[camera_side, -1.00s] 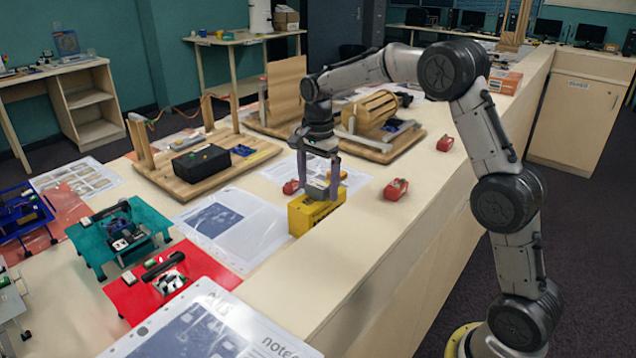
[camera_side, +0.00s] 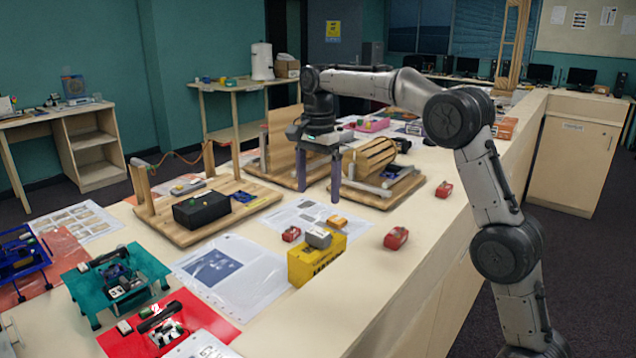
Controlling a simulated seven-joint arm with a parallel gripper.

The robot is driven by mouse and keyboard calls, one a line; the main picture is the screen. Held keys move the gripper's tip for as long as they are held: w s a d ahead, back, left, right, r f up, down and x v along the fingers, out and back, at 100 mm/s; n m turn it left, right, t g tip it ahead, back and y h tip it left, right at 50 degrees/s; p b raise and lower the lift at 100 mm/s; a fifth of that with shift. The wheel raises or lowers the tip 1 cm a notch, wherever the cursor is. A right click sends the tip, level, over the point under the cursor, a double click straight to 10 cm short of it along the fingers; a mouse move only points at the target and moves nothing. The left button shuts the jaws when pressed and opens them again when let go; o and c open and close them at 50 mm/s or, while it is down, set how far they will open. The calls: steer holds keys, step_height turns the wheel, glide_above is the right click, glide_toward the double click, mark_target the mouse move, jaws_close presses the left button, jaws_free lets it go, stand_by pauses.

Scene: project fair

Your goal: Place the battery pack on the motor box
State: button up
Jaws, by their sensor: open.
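A yellow box (camera_side: 312,267) with dark lettering, which looks like the motor box, stands on the table near its front edge. A small grey block (camera_side: 318,237), apparently the battery pack, rests on top of the yellow box. My gripper (camera_side: 319,195) is open and empty, its two purple fingers pointing down above the block and apart from it. The lettering is too small to read for certain.
Red pieces lie beside the box, one behind (camera_side: 291,234) and one to the right (camera_side: 396,238). A small orange piece (camera_side: 337,221) lies behind it. A black box (camera_side: 201,210) stands on a wooden board at left. A plastic sleeve (camera_side: 235,270) lies left of the yellow box.

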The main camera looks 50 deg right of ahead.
steer(key=s+a+n+t, duration=0.1)
steer(key=s+n, duration=0.3)
steer(key=s, duration=0.4)
steer(key=s+a+n+t, duration=0.2)
steer(key=s+a+n, duration=0.2)
steer(key=s, duration=0.4)
steer(key=s+a+n+t, duration=0.1)
steer(key=s+a+n, duration=0.2)
steer(key=s+n, duration=0.2)
steer(key=shift+s+a+r+n, duration=0.1)
steer(key=shift+s+r+n, duration=0.1)
steer(key=shift+s, duration=0.6)
steer(key=shift+s+r+n, duration=0.1)
steer(key=shift+s+n, duration=0.1)
steer(key=shift+s, duration=0.55)
steer(key=s+f+n+t, duration=0.1)
steer(key=s+f+n, duration=0.3)
steer(key=s+f, duration=0.1)
steer(key=shift+s+a+f+t, duration=0.3)
steer(key=shift+s+a, duration=0.15)
steer(key=shift+s, duration=0.2)
